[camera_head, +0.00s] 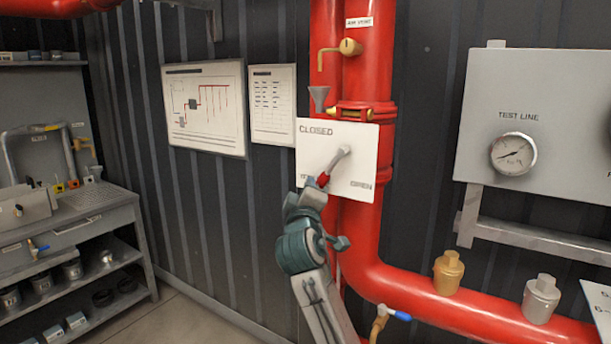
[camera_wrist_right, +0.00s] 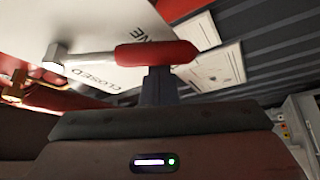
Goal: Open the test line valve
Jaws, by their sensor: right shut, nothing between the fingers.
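The test line valve has a white plate (camera_head: 312,146) marked CLOSED at upper left and OPEN at lower right, in front of the red pipe. Its grey lever (camera_head: 335,164) slants down and left from its pivot to a red grip (camera_head: 323,180). My right gripper (camera_head: 313,187) is at the grip's lower left, its fingers shut and empty. In the right wrist view the red grip (camera_wrist_right: 157,53) lies across the tip of the shut fingers (camera_wrist_right: 158,86); they look to be touching or very close. My left gripper is out of view.
A test line gauge (camera_head: 513,154) is on a grey panel at right. A brass tap (camera_head: 340,52) is above the plate. Red pipe (camera_head: 420,288) bends right below. A shelf unit (camera_head: 100,215) stands at left, with bare floor beside it.

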